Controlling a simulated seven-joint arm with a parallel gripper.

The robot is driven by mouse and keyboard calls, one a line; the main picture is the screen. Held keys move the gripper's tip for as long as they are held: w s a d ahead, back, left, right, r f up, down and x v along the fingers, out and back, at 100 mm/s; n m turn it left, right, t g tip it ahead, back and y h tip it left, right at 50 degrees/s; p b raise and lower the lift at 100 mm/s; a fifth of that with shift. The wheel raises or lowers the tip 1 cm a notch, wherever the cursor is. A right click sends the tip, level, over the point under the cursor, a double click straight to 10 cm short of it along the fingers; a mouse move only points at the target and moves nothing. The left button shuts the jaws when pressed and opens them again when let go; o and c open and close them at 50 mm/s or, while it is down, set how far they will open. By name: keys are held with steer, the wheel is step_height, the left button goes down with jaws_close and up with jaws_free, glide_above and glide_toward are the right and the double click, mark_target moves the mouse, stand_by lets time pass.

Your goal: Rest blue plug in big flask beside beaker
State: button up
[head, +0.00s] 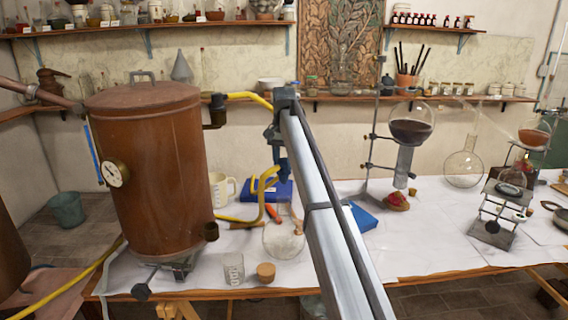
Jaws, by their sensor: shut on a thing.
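The big flask (284,243) is clear round glass and stands upright near the table's front edge. The clear beaker (233,269) stands to its left and a little nearer. My gripper (282,207) is at the end of my arm, low over the table at the flask's upper part. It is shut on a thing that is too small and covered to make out. I cannot make out the blue plug anywhere. I cannot tell whether my gripper touches the flask.
A cork (266,273) sits in front of the flask. A large copper boiler (155,170) stands at the left. A yellow-marked jug (222,190) and a blue book (283,190) are behind the flask. A second blue book (362,217) lies right of my arm.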

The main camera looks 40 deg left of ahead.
mark_target(284, 183)
steer(key=shift+f, duration=0.1)
steer(key=shift+f, duration=2.4)
steer(key=shift+f, duration=2.05)
stand_by(3.5)
